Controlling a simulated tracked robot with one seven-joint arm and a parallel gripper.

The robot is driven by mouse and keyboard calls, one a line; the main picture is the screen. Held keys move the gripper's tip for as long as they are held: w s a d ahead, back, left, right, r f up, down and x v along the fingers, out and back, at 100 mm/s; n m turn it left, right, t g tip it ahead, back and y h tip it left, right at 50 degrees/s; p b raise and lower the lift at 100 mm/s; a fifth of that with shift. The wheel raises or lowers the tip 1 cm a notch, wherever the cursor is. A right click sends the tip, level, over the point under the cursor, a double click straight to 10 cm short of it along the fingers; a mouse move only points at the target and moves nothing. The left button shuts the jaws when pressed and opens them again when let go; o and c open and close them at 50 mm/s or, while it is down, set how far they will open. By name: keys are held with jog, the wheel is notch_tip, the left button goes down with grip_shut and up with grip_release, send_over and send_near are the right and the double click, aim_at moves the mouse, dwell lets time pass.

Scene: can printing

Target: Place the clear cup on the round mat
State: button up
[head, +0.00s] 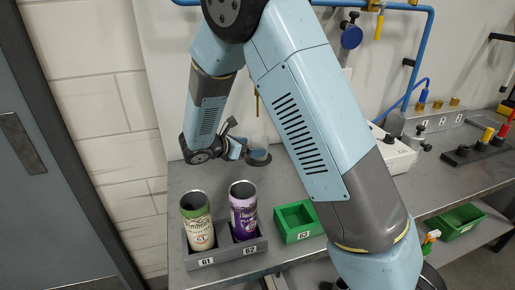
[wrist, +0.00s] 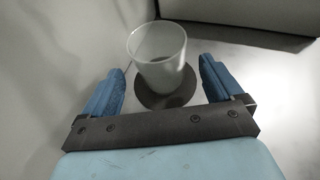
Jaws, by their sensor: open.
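The clear cup (wrist: 157,52) stands upright on the dark round mat (wrist: 178,95) in the wrist view. The mat shows around the cup's base, mostly on the near side and to the right. My gripper (wrist: 162,75) is open, with its blue fingers apart on either side of the cup's near side, and it holds nothing. In the head view my gripper (head: 236,148) is small at the back of the bench, next to the round mat (head: 258,157). I cannot make out the cup in the head view.
Two printed cans, one green and cream (head: 198,222) and one purple (head: 244,210), stand in a grey holder (head: 228,254) at the bench's front left. A green bin (head: 298,222) sits to their right. A white box (head: 392,152) stands farther right. A wall is close behind the mat.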

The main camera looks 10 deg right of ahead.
jog(key=v, duration=0.6)
jog(key=shift+s+a, duration=0.15)
jog(key=shift+s, duration=0.05)
jog(key=s+d+r+m+g+y, duration=0.25)
jog(key=s+d+r+m, duration=0.35)
jog(key=d, duration=0.3)
jog(key=s+d+r+m+g+y, duration=0.25)
jog(key=s+d+r+m, duration=0.35)
jog(key=d, duration=0.4)
jog(key=s+d+r+m+t+y, duration=0.1)
jog(key=s+d+r+m+y, duration=0.1)
jog(key=s+m, duration=0.4)
jog(key=s+d+r+m+t+y, duration=0.2)
jog(key=s+r+m+y, duration=0.2)
jog(key=s+m, duration=0.3)
jog(key=s, duration=0.3)
jog(key=shift+r, duration=0.3)
